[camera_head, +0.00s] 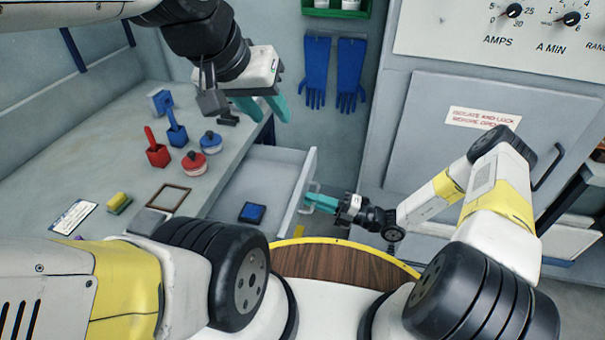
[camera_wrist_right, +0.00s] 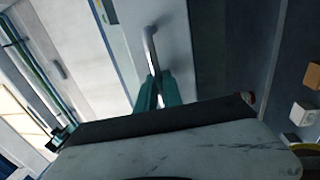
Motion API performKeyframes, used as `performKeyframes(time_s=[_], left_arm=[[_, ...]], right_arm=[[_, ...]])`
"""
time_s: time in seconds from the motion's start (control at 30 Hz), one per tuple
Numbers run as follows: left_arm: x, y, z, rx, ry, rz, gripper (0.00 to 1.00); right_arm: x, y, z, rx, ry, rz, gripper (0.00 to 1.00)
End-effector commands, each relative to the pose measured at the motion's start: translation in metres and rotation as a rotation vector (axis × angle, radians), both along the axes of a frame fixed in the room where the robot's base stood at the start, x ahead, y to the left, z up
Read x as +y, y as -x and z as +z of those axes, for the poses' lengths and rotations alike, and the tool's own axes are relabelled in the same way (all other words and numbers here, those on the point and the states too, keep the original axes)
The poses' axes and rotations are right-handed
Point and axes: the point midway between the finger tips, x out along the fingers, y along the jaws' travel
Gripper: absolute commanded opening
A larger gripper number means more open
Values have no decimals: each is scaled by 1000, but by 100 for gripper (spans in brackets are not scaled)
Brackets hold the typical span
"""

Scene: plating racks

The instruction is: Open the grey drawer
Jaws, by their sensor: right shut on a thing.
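The grey drawer (camera_head: 271,177) is pulled out from under the bench at the left, and its inside shows. A blue block-like thing (camera_head: 252,212) lies in it. The drawer's metal handle (camera_head: 313,187) is on its front panel and also shows in the right wrist view (camera_wrist_right: 149,45). My right gripper (camera_head: 308,201) is shut on the handle; its teal fingers (camera_wrist_right: 157,90) close around the lower end of the bar in the wrist view. My left gripper (camera_head: 266,108) is open and empty, raised above the bench's right end.
The grey bench (camera_head: 105,170) holds a red holder (camera_head: 157,155), a blue holder (camera_head: 177,135), red and blue round-lidded pots, a sponge (camera_head: 119,203) and a brown frame (camera_head: 168,197). Blue gloves (camera_head: 350,75) hang on the wall. A grey cabinet (camera_head: 430,130) stands at the right.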

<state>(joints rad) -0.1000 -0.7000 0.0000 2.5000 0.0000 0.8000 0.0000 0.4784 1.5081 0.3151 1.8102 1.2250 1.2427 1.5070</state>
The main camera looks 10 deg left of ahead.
Motion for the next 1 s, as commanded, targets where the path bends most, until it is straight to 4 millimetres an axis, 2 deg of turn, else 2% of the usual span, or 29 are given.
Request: performKeyframes(time_s=[0.1,0.23,0.7,0.73,0.77,1.0], left_arm=[[0,0,0,0,0,0,36],[0,0,0,0,0,0,36],[0,0,0,0,0,0,36],[0,0,0,0,0,0,36],[0,0,0,0,0,0,36],[0,0,0,0,0,0,36]], right_arm=[[-15,1,-1,2,5,-1,0],[-24,2,-1,0,4,0,0],[-28,2,-1,0,4,0,0],[-28,2,-1,0,4,0,15],[-28,2,-1,0,4,0,20],[-28,2,-1,0,2,0,20]])
